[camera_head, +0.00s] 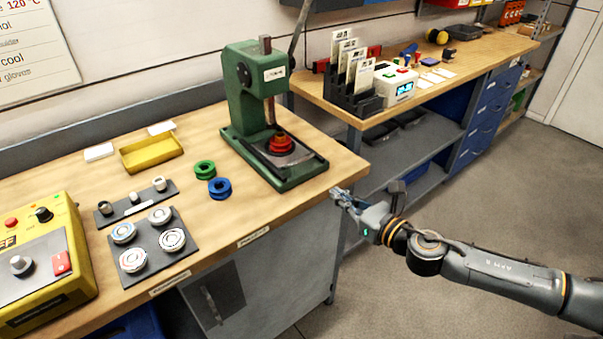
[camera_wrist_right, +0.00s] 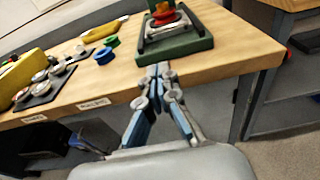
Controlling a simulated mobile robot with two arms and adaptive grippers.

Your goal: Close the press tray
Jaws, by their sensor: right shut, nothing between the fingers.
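The green press (camera_head: 247,95) stands on the wooden bench near its right end. Its press tray (camera_head: 293,157), a grey plate with dark edges, lies on the green base and carries a red ring-shaped part (camera_head: 283,142) at the foot of the ram. I cannot tell how far out the tray is. The tray also shows in the right wrist view (camera_wrist_right: 168,32). My right gripper (camera_head: 338,194) is shut and empty, just off the bench's front right edge, apart from the tray. In the wrist view its fingertips (camera_wrist_right: 158,70) point toward the press base. My left gripper is not in view.
Green (camera_head: 204,169) and blue (camera_head: 219,188) rings lie left of the press. A yellow tray (camera_head: 151,152), a dark plate with round parts (camera_head: 136,255) and a yellow control box (camera_head: 40,255) stand farther left. A second bench (camera_head: 480,55) stands behind right. Bench surface before the press is clear.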

